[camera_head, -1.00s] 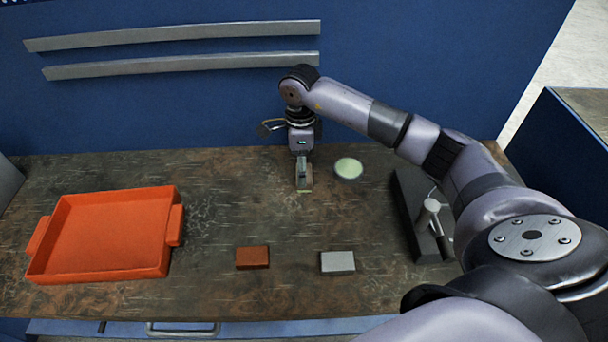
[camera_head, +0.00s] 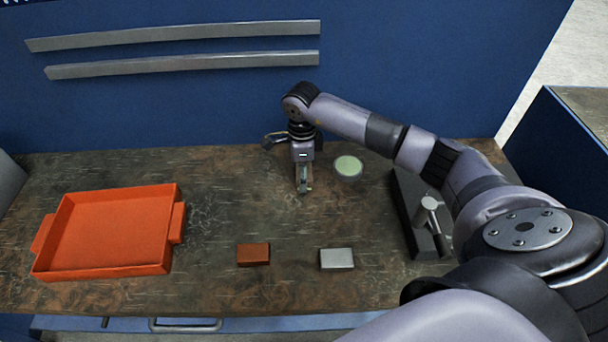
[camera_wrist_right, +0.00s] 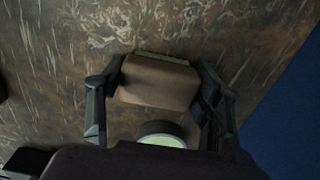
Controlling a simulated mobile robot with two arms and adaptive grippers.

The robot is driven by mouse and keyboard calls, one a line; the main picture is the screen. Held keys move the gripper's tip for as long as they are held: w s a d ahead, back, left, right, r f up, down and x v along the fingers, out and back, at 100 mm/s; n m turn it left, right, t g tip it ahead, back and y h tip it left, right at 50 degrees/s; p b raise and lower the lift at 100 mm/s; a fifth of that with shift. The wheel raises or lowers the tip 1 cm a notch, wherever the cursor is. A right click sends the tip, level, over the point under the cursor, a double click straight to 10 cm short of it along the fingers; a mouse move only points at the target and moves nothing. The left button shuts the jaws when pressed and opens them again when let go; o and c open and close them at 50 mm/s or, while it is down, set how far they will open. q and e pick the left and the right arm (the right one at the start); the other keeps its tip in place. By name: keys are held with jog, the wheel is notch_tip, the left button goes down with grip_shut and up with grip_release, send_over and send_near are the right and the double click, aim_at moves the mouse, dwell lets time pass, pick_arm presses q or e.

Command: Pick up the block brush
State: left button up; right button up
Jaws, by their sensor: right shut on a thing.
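The block brush (camera_wrist_right: 158,82) shows in the right wrist view as a brown block with a pale green edge. It lies between the two dark fingers of my right gripper (camera_wrist_right: 155,92), which is shut on it. In the head view my right gripper (camera_head: 304,188) points down at the back middle of the bench and mostly hides the brush. Whether the brush touches the bench is hard to tell. My left gripper is not in view.
A round pale green dish (camera_head: 348,167) stands just right of the gripper. An orange tray (camera_head: 172,250) is at the left. A red-brown block (camera_head: 253,254) and a grey block (camera_head: 337,259) lie in front. A dark device with a metal lever (camera_head: 429,222) stands at the right.

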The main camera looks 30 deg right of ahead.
jog(key=c, duration=0.6)
jog(key=shift+w+r, duration=0.1)
jog(key=shift+r, duration=0.5)
notch_tip(320, 180, up, 19)
jog(key=b, duration=0.2)
jog(key=shift+f, duration=0.1)
jog(key=o, duration=0.7)
jog(key=c, duration=0.4)
